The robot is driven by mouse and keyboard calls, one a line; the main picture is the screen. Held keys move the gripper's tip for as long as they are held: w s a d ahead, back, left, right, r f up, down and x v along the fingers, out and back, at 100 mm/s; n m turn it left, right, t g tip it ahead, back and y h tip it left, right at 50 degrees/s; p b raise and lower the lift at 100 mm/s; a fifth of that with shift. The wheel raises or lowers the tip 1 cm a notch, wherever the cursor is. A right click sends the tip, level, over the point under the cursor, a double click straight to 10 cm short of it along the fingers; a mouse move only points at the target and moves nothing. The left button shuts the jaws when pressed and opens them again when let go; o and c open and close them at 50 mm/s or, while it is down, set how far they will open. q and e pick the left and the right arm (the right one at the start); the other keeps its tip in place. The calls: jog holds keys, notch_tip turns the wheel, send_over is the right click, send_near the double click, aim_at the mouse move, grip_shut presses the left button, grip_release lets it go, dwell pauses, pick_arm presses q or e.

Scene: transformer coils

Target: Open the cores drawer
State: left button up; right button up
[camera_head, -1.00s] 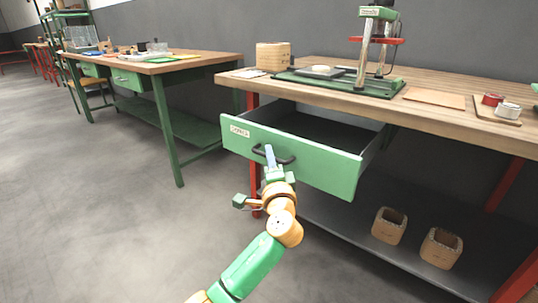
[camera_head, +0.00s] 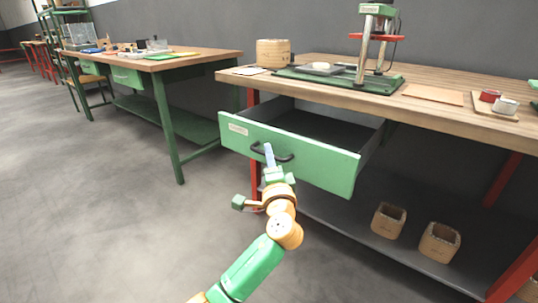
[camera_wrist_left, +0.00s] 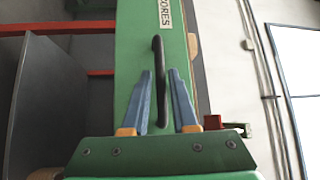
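The cores drawer (camera_head: 310,160) is a green drawer under the wooden bench at right, pulled well out, with its empty-looking inside showing. Its front carries a white label (camera_head: 238,129), which reads CORES in the left wrist view (camera_wrist_left: 166,14). The dark bar handle (camera_head: 287,158) also shows in the left wrist view (camera_wrist_left: 158,55). My left gripper (camera_head: 269,155) is at the handle. In the left wrist view its two blue fingers (camera_wrist_left: 160,85) stand apart, one on each side of the bar, with a narrow gap visible. My right gripper is not in view.
On the workbench (camera_head: 440,112) stand a green press (camera_head: 340,80), a wooden round container (camera_head: 273,53) and a small tray (camera_head: 493,107). Two open boxes (camera_head: 388,220) (camera_head: 439,242) sit on the lower shelf. A second bench (camera_head: 200,65) is at left. The floor at left is clear.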

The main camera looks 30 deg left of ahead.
pick_arm(q)
jog(key=v, duration=0.6)
jog(key=shift+s+p, duration=0.15)
jog(key=shift+p, duration=0.2)
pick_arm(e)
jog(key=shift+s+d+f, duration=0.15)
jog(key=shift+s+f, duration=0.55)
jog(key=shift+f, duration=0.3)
pick_arm(q)
jog(key=shift+d, duration=0.1)
